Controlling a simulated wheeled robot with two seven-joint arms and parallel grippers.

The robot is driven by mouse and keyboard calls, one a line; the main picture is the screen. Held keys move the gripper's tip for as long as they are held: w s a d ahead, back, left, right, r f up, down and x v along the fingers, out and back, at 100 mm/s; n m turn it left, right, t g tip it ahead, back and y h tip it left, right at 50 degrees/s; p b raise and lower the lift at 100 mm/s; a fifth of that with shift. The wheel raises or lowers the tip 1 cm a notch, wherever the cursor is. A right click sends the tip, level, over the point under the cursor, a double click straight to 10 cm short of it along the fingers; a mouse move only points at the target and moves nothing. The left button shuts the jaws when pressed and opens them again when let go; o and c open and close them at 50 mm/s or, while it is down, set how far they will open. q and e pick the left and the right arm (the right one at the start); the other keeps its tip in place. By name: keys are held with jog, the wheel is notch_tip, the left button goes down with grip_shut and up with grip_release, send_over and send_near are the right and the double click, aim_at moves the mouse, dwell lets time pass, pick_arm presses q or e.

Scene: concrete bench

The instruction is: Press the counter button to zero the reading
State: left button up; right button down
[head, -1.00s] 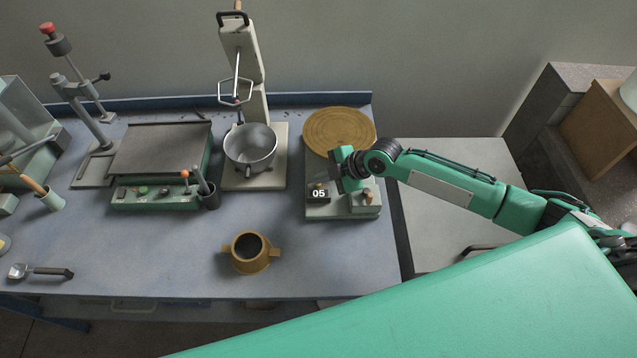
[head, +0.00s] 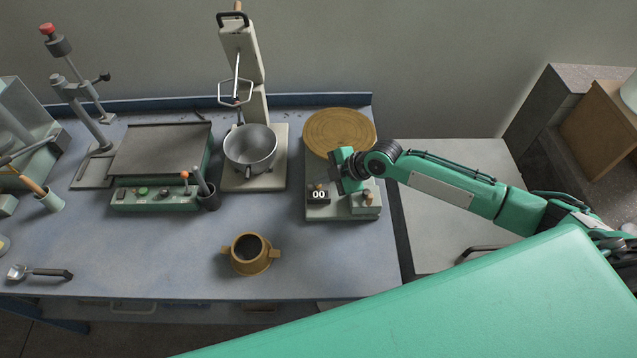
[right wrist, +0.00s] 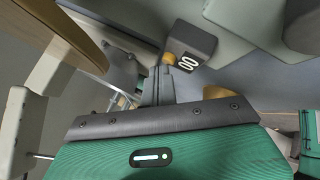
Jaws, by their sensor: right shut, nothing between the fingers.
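The counter (head: 318,195) is a small dark box on the front of the pale machine base, and its white digits read 00. In the right wrist view the counter (right wrist: 188,45) also reads 00, with a brass-coloured button (right wrist: 169,58) at its side. My right gripper (head: 336,174) is shut and empty, right above the counter. In the right wrist view the fingertips (right wrist: 163,78) are at the button; I cannot tell whether they still touch it. The gripper hides part of the machine in the head view. My left gripper is not in view.
A round brown disc (head: 340,131) sits behind the counter on the same machine. A mixer with a metal bowl (head: 250,147) stands to the left. A brown two-handled mould (head: 250,254) is at the front. The bench between mould and counter is clear.

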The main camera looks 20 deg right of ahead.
jog(key=shift+r, duration=0.55)
notch_tip(320, 180, up, 5)
jog(key=p, duration=0.4)
jog(key=shift+s, duration=0.1)
dwell(0.8)
